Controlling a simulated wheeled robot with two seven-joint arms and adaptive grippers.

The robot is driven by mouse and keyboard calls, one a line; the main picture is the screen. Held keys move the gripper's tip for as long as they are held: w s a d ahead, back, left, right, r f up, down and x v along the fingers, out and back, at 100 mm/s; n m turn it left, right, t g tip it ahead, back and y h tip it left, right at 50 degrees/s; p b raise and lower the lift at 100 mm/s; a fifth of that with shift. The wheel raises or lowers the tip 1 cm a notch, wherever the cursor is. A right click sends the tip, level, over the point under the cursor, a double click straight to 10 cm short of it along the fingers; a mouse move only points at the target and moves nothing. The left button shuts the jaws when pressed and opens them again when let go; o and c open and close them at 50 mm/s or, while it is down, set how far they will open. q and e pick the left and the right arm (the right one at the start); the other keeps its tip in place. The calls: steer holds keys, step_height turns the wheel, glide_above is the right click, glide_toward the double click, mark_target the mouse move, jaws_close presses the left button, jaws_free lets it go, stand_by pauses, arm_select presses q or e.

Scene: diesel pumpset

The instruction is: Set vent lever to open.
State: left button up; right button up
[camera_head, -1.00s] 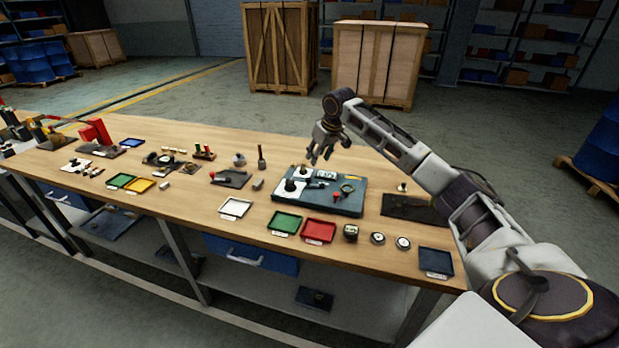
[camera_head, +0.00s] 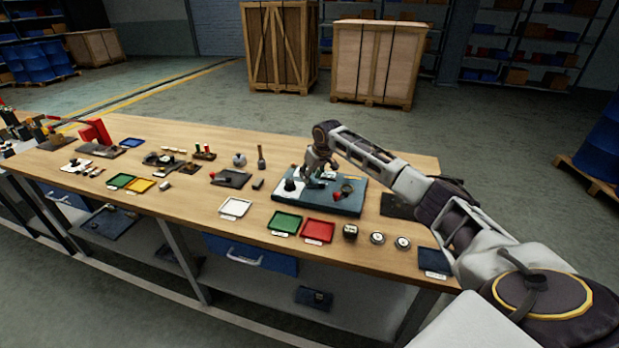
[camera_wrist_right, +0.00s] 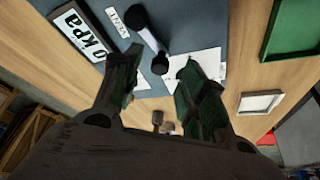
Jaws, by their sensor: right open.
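The vent lever (camera_wrist_right: 150,40) is a short bar with dark round ends and a pale middle on the blue-grey panel (camera_head: 345,206). In the right wrist view one dark end lies between my fingertips, and a small white label (camera_wrist_right: 117,20) sits beside it. In the head view my gripper hides most of that area. My right gripper (camera_head: 315,172) is open, low over the back left of the panel, with fingers on either side of the lever end in the right wrist view (camera_wrist_right: 158,66). I cannot tell whether they touch it. My left gripper is not in view.
A display marked kPa (camera_wrist_right: 82,32) is beside the lever. A white plate (camera_wrist_right: 205,68) is on its other side. A red-knobbed part (camera_head: 338,195) is on the panel, right of the gripper. Green (camera_head: 285,223) and red trays (camera_head: 318,231) lie in front. A white tray (camera_head: 235,208) is left.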

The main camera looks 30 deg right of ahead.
steer(key=shift+x, duration=1.05)
jaws_close()
